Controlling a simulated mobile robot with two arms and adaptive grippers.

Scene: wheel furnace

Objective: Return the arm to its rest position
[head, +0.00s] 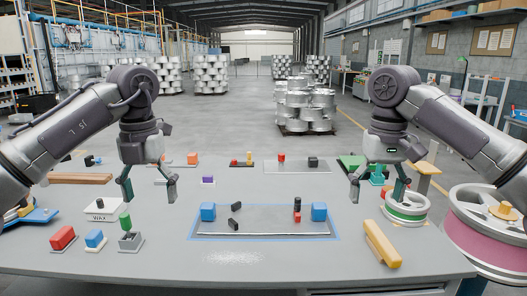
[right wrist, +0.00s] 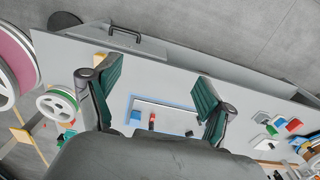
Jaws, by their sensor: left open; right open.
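My left gripper (head: 148,188) hangs open and empty above the left part of the grey table (head: 230,262), fingers pointing down. My right gripper (head: 378,188) hangs open above the right part of the table, its fingers apart with nothing held between them. In the right wrist view, the right gripper (right wrist: 157,105) shows two spread dark green finger pads, with the table below. Behind and beside its right finger in the head view is a white and green wheel (head: 404,214); I cannot tell whether they touch.
A yellow bar (head: 382,243) lies at right, near a large pink wheel (head: 480,235). The front middle is clear.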

